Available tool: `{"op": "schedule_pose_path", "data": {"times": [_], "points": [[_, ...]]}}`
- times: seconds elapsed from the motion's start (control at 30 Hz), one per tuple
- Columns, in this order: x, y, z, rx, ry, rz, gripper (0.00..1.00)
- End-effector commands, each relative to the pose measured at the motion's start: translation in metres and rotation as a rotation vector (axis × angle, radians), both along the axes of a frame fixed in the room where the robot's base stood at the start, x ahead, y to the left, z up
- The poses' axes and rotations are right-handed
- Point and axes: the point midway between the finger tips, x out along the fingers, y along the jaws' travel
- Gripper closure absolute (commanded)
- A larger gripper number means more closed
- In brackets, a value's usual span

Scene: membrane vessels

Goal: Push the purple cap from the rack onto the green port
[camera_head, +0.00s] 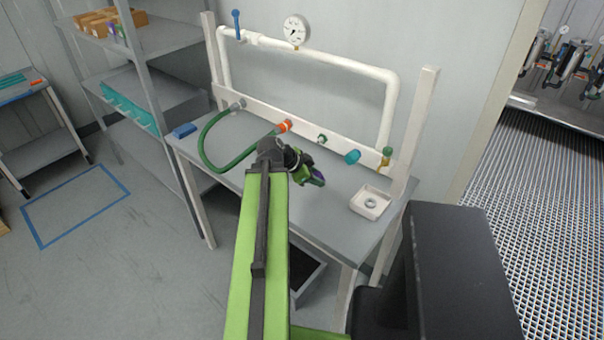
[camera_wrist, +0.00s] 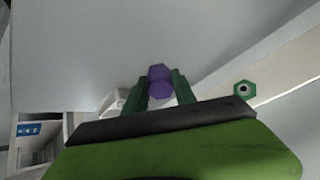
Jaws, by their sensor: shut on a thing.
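My gripper (camera_head: 316,181) is out over the grey bench, shut on the purple cap (camera_head: 317,179). In the wrist view the cap (camera_wrist: 159,80) sits between the two dark green fingers of my gripper (camera_wrist: 160,88), its hexagonal face showing. The green port (camera_head: 322,138) is a small fitting on the white board behind the bench, up and slightly right of my gripper. In the wrist view the port (camera_wrist: 245,90) is a green hexagon with a dark centre, to the right of the cap and apart from it. I cannot make out a cap rack.
On the board, an orange fitting (camera_head: 284,126) with a green hose (camera_head: 228,166) is left of the port, and a teal cap (camera_head: 352,157) is right. A white tray (camera_head: 371,213) holding a ring stands at the bench's right. A blue block (camera_head: 184,131) lies at its left.

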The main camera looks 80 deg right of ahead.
Motion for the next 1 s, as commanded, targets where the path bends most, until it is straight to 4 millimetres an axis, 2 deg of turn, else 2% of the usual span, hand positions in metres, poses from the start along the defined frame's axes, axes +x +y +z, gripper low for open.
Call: {"op": "schedule_pose_path", "data": {"times": [0.03, 0.13, 0.2, 0.4, 0.5, 0.63, 0.87, 1.0], "points": [[-0.003, -0.011, -0.029, -0.106, 0.074, -0.033, 1.00], [-0.008, -0.029, -0.018, -0.338, 0.236, -0.083, 1.00], [-0.004, -0.040, -0.007, -0.491, 0.343, -0.084, 1.00], [0.031, -0.060, 0.017, -0.818, 0.527, 0.004, 1.00], [0.046, -0.062, 0.025, -0.902, 0.553, 0.047, 1.00], [0.056, -0.063, 0.031, -0.949, 0.563, 0.074, 1.00], [0.056, -0.065, 0.035, -0.957, 0.566, 0.078, 1.00], [0.052, -0.073, 0.035, -0.955, 0.567, 0.077, 1.00]]}}
